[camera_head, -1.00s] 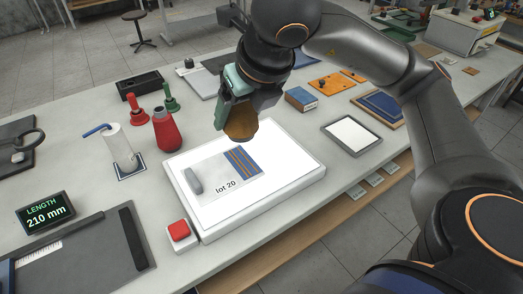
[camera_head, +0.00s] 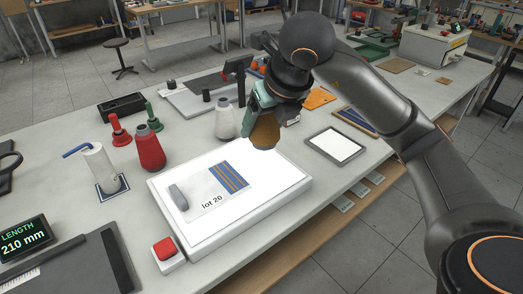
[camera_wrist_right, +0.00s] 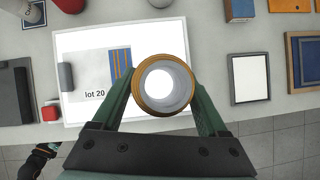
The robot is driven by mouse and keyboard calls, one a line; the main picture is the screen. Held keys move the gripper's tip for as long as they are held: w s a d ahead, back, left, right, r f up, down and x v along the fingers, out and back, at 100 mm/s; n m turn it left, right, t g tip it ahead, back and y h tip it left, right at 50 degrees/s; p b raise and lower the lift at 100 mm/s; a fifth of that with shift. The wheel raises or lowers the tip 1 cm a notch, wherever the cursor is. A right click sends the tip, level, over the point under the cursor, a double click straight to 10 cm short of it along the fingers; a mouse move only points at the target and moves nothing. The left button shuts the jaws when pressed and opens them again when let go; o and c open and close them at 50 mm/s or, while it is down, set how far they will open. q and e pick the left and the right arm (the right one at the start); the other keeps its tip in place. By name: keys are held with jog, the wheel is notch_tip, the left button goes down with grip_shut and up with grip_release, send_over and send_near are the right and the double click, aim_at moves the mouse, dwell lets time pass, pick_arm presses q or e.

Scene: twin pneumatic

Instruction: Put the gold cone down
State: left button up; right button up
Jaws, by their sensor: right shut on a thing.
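My right gripper (camera_head: 262,112) is shut on the gold cone (camera_head: 265,131) and holds it upright near the far right corner of the white light box (camera_head: 280,195). In the right wrist view, the cone (camera_wrist_right: 142,98) shows from above as a gold ring with a pale hollow inside, between the fingers of the right gripper (camera_wrist_right: 163,98). How far its base is above the surface below is hard to tell. A dark piece at the lower left of the right wrist view looks like my left gripper (camera_wrist_right: 47,150); its jaws do not show clearly.
On the box lies a card (camera_head: 212,203) marked "lot 20" with a grey weight. A red cone (camera_head: 149,150) and a white cone (camera_head: 225,120) stand behind the box. A framed white panel (camera_head: 335,144) lies to the right. A red button (camera_head: 165,249) sits in front.

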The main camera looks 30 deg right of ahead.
jog(key=w+f, duration=0.1)
jog(key=w+d+f, duration=0.1)
jog(key=w+f, duration=0.1)
jog(key=f, duration=0.1)
jog(key=shift+d+f, duration=0.1)
jog(key=shift+d, duration=0.3)
jog(key=f, duration=0.3)
jog(key=shift+w+d+f, duration=0.15)
jog(key=shift+w+d, duration=0.05)
jog(key=shift+w, duration=0.05)
jog(key=shift+f, duration=0.3)
jog(key=shift+f+b, duration=0.3)
jog(key=shift+b, duration=0.25)
jog(key=o, duration=1.4)
jog(key=shift+r, duration=0.1)
jog(key=shift+r, duration=0.1)
